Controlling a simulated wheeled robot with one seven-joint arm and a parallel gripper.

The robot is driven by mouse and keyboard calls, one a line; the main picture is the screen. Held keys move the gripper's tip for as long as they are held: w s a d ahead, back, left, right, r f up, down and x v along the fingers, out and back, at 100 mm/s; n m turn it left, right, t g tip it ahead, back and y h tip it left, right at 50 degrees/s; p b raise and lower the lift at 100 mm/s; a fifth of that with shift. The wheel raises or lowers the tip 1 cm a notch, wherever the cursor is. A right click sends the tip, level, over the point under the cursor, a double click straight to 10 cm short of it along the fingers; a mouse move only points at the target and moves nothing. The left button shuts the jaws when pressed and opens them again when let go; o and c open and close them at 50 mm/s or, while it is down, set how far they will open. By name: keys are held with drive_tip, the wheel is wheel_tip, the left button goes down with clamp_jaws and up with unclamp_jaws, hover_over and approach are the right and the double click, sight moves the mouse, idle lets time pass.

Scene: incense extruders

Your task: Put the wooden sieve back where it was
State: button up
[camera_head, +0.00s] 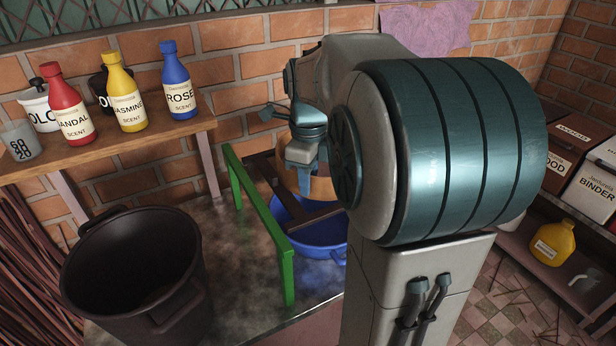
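The round wooden sieve (322,187) shows as a light brown band behind my gripper. It appears at the dark wooden bars above a blue basin (318,232); I cannot tell whether it rests on them. My gripper (304,184) points down at the sieve's near left side, overlapping its rim in the picture. One finger shows clearly, and I cannot tell whether the fingers grip the rim. My arm hides the sieve's right part and inside.
A green bar frame (262,222) stands left of the basin, with dark wooden bars (268,180) beside it. A large dark bin (135,265) stands front left. Red, yellow and blue bottles (179,88) stand on a wooden shelf (150,131). Boxes stand at right.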

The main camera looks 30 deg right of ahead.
drive_tip(key=shift+f, duration=0.15)
wheel_tip(320, 180, up, 14)
drive_tip(key=s+a+f+n, duration=0.2)
drive_tip(key=f+n, duration=0.1)
drive_tip(key=n, duration=0.2)
drive_tip(key=s+a+f+n+t, duration=0.1)
drive_tip(key=s+a+f+n, duration=0.1)
drive_tip(key=f+n, duration=0.1)
drive_tip(key=s+a+f+n, duration=0.2)
drive_tip(key=n, duration=0.4)
drive_tip(key=shift+s+a+f+n+t, duration=0.15)
drive_tip(key=shift+a+f+n+t, duration=0.15)
drive_tip(key=shift+f, duration=0.1)
drive_tip(key=s+a+f+n, duration=0.1)
drive_tip(key=s+f+n, duration=0.1)
drive_tip(key=n, duration=0.2)
drive_tip(key=s+a+f+n, duration=0.1)
drive_tip(key=s+f+n, duration=0.1)
drive_tip(key=f+n, duration=0.1)
drive_tip(key=s+a+f+n+t, duration=0.1)
drive_tip(key=s+f+n, duration=0.1)
drive_tip(key=f+n, duration=0.1)
drive_tip(key=shift+s+a+f+n, duration=0.2)
drive_tip(key=shift+s+n, duration=0.1)
drive_tip(key=shift+n, duration=0.6)
drive_tip(key=shift+s+a+f+n, duration=0.1)
drive_tip(key=shift+s+f+n, duration=0.15)
drive_tip(key=shift+f+n, duration=0.25)
drive_tip(key=shift+r, duration=0.1)
